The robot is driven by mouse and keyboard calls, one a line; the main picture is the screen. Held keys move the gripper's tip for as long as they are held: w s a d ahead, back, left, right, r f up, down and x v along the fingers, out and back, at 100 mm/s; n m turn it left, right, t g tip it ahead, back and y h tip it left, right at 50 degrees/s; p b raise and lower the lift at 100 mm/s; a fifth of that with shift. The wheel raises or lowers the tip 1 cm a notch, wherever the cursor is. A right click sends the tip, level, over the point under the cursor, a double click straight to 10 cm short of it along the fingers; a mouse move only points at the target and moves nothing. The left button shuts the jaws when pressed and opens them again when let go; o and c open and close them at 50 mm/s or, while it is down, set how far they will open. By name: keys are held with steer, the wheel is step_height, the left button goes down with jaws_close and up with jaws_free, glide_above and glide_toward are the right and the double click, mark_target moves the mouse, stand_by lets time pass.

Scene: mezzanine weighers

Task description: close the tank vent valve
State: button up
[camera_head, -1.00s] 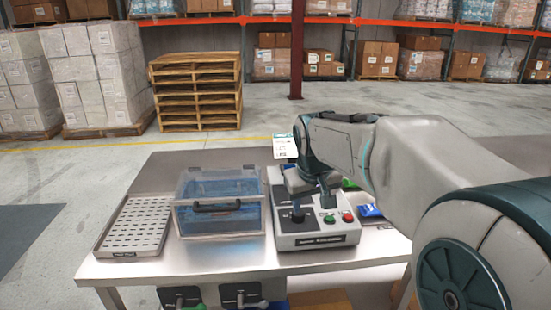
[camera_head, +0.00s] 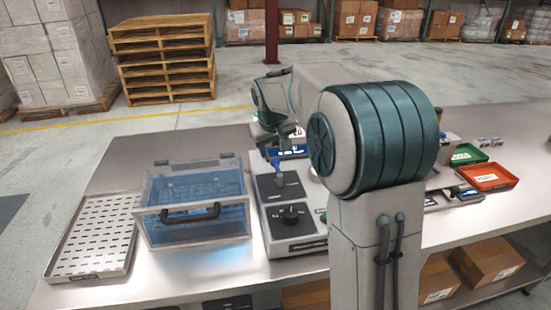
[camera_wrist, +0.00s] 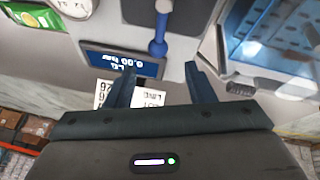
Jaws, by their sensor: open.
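A clear-lidded tank (camera_head: 195,205) with blue contents and a black front handle stands on the steel table. To its right is a grey control box (camera_head: 300,245) with a black dial knob (camera_head: 290,214) and, behind that, a blue lever (camera_head: 275,162) on a dark plate. I cannot read which control is the tank vent valve. My gripper (camera_head: 285,138) is near the back of the box, partly hidden by my arm. In the wrist view its fingers (camera_wrist: 160,76) are open and empty; the blue lever (camera_wrist: 158,38) stands beyond them, apparently apart, beside a lit display (camera_wrist: 115,61).
A perforated tray (camera_head: 92,238) lies left of the tank. A green tray (camera_head: 466,154) and a red tray (camera_head: 487,177) sit at the right. My arm hides the box's right side. The table behind the tank is clear.

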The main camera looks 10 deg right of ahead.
mark_target(275, 160)
steer(key=x, duration=0.7)
steer(key=shift+w+d+f, duration=0.15)
steer(key=shift+f, duration=0.1)
jaws_close()
